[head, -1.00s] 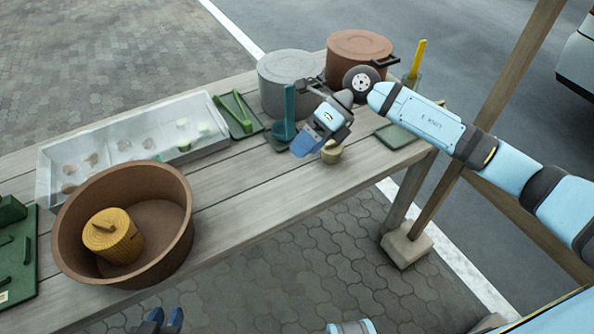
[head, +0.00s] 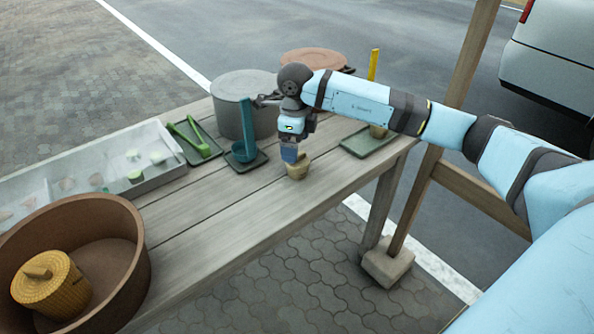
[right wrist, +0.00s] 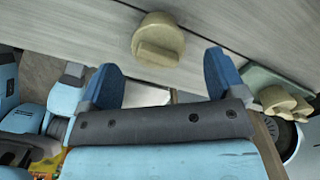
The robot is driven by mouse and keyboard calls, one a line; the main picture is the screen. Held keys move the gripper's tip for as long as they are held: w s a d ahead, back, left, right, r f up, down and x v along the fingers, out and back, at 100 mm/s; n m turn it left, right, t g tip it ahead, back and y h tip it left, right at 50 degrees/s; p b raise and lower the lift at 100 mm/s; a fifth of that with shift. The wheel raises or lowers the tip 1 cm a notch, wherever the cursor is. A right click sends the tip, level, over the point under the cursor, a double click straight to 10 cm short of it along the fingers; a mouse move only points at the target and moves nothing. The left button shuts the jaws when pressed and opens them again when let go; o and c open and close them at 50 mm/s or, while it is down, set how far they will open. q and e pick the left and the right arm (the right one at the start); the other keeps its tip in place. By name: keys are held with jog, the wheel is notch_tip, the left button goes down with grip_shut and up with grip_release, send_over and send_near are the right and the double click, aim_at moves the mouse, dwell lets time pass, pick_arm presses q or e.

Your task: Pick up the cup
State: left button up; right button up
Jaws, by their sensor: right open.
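A small beige cup (head: 298,168) stands near the front edge of the wooden table. My right gripper (head: 289,154) points down right above it, with its blue fingers at about the height of the cup's top. In the right wrist view, the cup (right wrist: 158,38) shows just beyond the open fingers (right wrist: 160,75), roughly centred between them, with nothing held. My left gripper is out of view.
A teal ladle on a holder (head: 244,152), a grey pot (head: 232,105) and a reddish-brown pot (head: 325,58) stand behind. At left are green tongs (head: 185,142), a pale divided tray (head: 20,182) and a brown basin (head: 135,245). Bare planks (head: 215,205) lie left of the cup.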

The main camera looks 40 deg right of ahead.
aim_at(297, 167)
notch_tip(297, 167, down, 5)
jog(key=shift+s+r+b, duration=0.1)
jog(key=shift+s+b, duration=0.05)
jog(key=shift+b, duration=0.45)
jog(key=shift+f, duration=0.35)
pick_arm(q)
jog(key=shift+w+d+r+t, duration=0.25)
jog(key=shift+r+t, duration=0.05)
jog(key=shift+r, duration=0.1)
pick_arm(e)
jog(key=c, duration=0.9)
